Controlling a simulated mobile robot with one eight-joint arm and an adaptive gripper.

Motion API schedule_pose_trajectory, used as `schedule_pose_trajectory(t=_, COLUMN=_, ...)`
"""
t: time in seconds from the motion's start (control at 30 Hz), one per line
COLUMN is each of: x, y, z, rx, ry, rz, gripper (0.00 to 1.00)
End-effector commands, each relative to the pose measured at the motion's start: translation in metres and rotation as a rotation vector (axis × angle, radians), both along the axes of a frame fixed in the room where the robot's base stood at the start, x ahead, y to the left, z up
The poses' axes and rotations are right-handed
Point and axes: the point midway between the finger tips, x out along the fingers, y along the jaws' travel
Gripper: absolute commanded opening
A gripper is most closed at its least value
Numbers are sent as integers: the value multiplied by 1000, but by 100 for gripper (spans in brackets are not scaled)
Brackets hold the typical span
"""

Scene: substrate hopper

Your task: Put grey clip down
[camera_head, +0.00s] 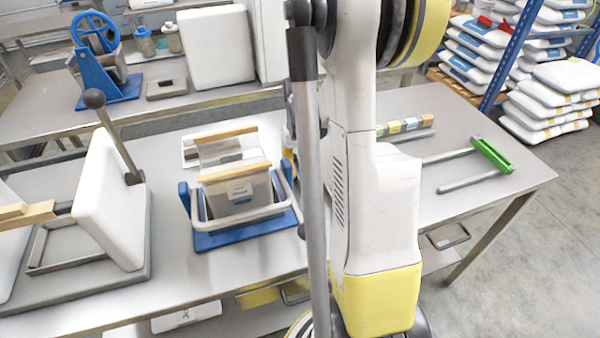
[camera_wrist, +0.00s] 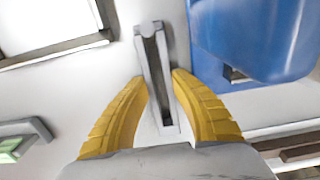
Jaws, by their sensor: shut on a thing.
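The grey clip (camera_wrist: 153,62) is a long, narrow channel-shaped piece. In the wrist view it stands between the two yellow fingers of my gripper (camera_wrist: 159,78), which are shut on it. The clip lies nearly lengthwise in the picture, over a pale surface. I cannot tell whether it touches that surface. In the head view my arm hides the clip and most of the gripper.
A large blue part (camera_wrist: 255,40) is close right of the clip. A blue stand (camera_head: 242,236) holds a clear bag with wooden bars. A white press plate (camera_head: 112,200) stands left. A green-ended tool (camera_head: 490,154) lies right.

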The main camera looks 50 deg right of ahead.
Motion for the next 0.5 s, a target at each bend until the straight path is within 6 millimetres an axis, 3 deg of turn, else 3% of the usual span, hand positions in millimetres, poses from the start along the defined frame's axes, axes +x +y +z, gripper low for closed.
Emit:
schedule_pose_trajectory(t=0.3, x=0, y=0, z=-3, rx=0, ry=0, rz=0, gripper=0)
schedule_pose_trajectory(t=0.33, x=0, y=0, z=-2, rx=0, ry=0, rz=0, gripper=37)
schedule_pose_trajectory(t=0.37, x=0, y=0, z=-2, rx=0, ry=0, rz=0, gripper=46)
schedule_pose_trajectory(t=0.5, x=0, y=0, z=-1, rx=0, ry=0, rz=0, gripper=46)
